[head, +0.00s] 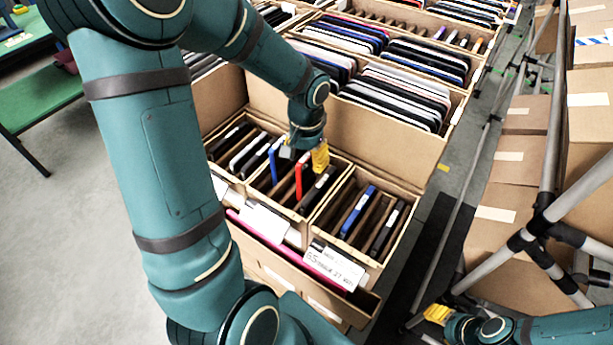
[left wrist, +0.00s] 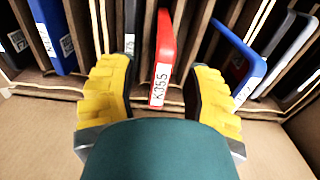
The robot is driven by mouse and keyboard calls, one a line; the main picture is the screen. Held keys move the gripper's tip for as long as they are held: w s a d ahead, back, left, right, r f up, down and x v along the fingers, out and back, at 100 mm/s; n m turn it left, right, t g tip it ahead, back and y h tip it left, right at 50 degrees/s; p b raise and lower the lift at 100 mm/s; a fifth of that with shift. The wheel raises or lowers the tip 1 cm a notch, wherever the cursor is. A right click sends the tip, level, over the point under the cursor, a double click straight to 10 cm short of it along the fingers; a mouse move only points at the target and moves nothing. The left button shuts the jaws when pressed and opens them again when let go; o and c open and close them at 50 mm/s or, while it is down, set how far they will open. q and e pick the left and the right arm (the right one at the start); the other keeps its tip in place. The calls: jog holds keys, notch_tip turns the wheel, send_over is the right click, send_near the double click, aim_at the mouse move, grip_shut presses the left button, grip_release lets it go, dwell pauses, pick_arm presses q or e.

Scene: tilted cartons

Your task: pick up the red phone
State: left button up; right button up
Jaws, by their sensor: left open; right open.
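The red phone (head: 299,179) stands on edge in a slot of the middle small carton, among dark and blue phones. In the left wrist view the red phone (left wrist: 163,55) shows its end, with a white label reading K355. My left gripper (head: 304,157) is over that carton, close to the phone. In the left wrist view my left gripper (left wrist: 160,68) is open, with yellow fingers to either side of the phone and visible gaps between. My right gripper (head: 437,314) is at the lower right, away from the cartons and empty.
A blue phone (head: 358,211) stands in the right-hand small carton. Another blue phone (left wrist: 238,52) is right of the fingers in the left wrist view. Wooden dividers separate the slots. Cardboard boxes (head: 517,155) and metal poles stand at the right; a green table (head: 38,100) is at the left.

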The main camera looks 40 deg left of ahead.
pick_arm(q)
notch_tip(320, 180, down, 2)
jog(key=shift+f, duration=0.1)
grip_shut()
dwell(0.4)
notch_tip(320, 180, up, 10)
jog(key=shift+r+p, duration=0.1)
jog(key=shift+p, duration=0.6)
jog(key=shift+r+p, duration=0.6)
jog(key=shift+r, duration=0.1)
dwell(0.5)
